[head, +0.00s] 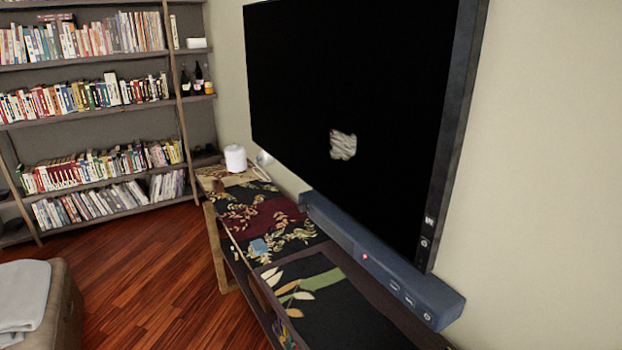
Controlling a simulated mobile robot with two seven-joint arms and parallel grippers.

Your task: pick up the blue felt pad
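A small light-blue piece (259,246), which looks like the blue felt pad, lies on the patterned top of the low cabinet (270,222), close to its left edge. It is small in view, so its thickness and texture cannot be made out. Nothing covers it. Neither of my grippers shows in the head view.
A dark soundbar (380,268) runs along the cabinet's back below a large black television (350,110). A white canister (236,158) stands at the far end. Bookshelves (85,110) fill the back left. A brown ottoman (66,305) is at lower left, with open wooden floor (160,280) between.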

